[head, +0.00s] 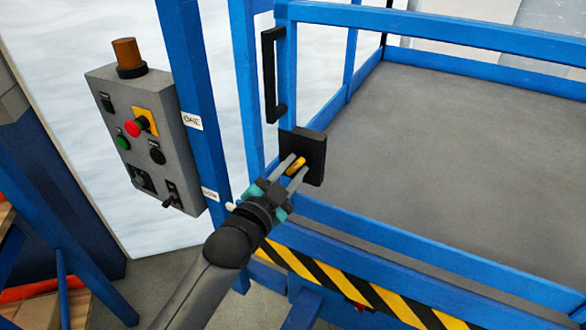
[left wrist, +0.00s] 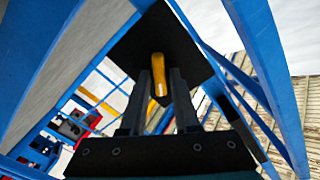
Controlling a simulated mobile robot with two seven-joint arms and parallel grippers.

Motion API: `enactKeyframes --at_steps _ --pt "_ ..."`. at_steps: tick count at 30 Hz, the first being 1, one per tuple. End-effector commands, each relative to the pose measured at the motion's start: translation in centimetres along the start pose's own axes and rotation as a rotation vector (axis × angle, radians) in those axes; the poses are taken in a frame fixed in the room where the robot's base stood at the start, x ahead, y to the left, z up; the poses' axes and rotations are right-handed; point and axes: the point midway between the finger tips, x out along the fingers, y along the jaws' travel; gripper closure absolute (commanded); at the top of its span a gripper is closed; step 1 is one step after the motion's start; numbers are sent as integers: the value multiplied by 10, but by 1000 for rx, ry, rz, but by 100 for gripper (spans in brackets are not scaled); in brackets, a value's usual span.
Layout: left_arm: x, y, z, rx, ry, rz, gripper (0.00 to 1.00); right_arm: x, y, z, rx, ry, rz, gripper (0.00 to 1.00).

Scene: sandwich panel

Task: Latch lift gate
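The lift gate is a blue rail frame (head: 430,32) with a black vertical pull handle (head: 272,75). A black latch plate (head: 312,150) sits below that handle and carries a yellow latch knob (head: 297,165). My left gripper (head: 298,168) reaches in from the lower left with its fingers on either side of the knob. In the left wrist view the yellow knob (left wrist: 159,72) stands between the fingertips, and the black plate (left wrist: 185,45) is behind it. The fingers appear shut on the knob, though the contact is partly hidden. My right gripper is not in view.
A grey control box (head: 150,140) with buttons and an orange beacon (head: 127,55) is mounted on a blue post (head: 195,110) left of the gate. A black and yellow striped edge (head: 370,287) runs below. The grey platform floor (head: 460,140) is clear.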

Motion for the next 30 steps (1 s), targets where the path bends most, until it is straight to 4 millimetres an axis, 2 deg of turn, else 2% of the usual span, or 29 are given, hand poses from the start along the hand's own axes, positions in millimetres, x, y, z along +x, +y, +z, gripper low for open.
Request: enactKeyframes --at_steps 1,4,19,30 --pt "0 0 0 0 -1 0 88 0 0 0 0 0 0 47" --pt "0 0 0 0 -1 0 100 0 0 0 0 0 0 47" --pt "0 0 0 -31 -2 1 100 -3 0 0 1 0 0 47" --pt "0 -2 -1 -262 -3 1 100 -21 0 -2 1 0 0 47"
